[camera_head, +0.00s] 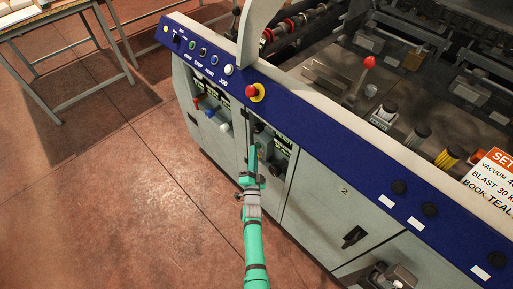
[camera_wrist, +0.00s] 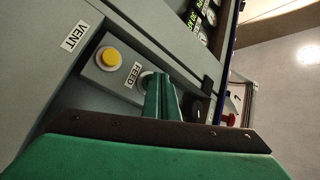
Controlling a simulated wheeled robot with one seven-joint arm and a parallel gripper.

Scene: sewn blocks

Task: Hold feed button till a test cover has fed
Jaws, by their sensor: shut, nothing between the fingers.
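The white FEED label (camera_wrist: 131,75) shows in the wrist view, on a grey raised strip. A yellow button (camera_wrist: 107,57) with a pale ring is on one side of it. I cannot tell which button the label belongs to. My gripper (camera_wrist: 161,80) is shut and empty, its green fingertips at or just in front of the second button; contact cannot be told. In the head view my gripper (camera_head: 252,146) reaches the recess in the machine's grey front, and the buttons are mostly hidden.
A blue rail (camera_head: 335,150) with several buttons and a red emergency stop (camera_head: 252,91) runs above the recess. A lit display (camera_head: 283,144) is right of my fingers. A table (camera_head: 62,48) stands far left; floor between is clear.

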